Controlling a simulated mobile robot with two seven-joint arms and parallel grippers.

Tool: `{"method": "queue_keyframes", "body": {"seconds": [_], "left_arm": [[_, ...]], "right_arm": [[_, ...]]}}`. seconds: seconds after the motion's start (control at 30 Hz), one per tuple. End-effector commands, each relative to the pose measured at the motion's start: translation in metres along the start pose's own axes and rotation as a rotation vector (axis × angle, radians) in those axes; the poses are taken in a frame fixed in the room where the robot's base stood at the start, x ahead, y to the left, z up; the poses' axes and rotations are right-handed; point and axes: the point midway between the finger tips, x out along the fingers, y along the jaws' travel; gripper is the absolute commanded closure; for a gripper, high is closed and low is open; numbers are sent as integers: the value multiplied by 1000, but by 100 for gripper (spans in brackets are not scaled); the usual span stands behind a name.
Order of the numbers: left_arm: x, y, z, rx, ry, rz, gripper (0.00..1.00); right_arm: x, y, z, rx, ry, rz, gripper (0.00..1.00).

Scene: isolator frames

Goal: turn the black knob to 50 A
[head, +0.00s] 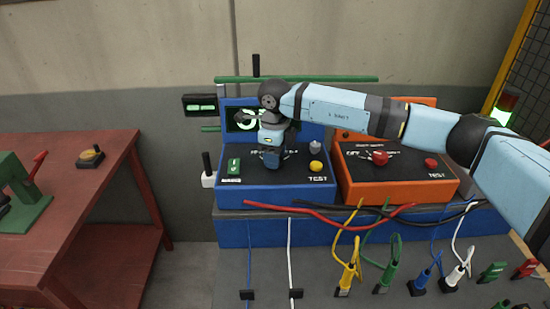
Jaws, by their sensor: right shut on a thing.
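The blue test box (228,194) stands on a blue ledge in the middle of the view. My right arm reaches in from the right, and my right gripper (270,160) points down at the middle of its black panel. It is shut on the black knob, which the gripper hides. The pointer and most of the scale around it are also covered. The box's dark display (240,119) shows green characters, partly blocked by my wrist, so the reading cannot be told. My left gripper is out of view.
A yellow button (316,166) and grey knob (315,145) sit on the blue box. An orange box (350,190) with a red knob (380,158) stands close on the right. Cables and coloured clamps lie in front. A red table (70,185) stands left.

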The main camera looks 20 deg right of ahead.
Motion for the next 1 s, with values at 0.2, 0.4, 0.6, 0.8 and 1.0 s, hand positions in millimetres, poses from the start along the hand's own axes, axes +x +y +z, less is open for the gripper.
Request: {"method": "queue_keyframes", "body": {"seconds": [0.2, 0.4, 0.6, 0.8, 1.0], "left_arm": [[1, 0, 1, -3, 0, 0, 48], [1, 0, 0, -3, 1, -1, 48], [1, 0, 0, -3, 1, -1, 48], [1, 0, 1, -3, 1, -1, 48], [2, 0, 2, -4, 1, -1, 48]], "right_arm": [[-2, -1, 0, -17, -3, -2, 80], [-2, -1, 0, -16, -3, -1, 80], [-2, -1, 0, -16, -2, -1, 31], [-1, 0, 0, -16, -1, -1, 31], [-9, -1, 0, -16, -2, -1, 31]]}}
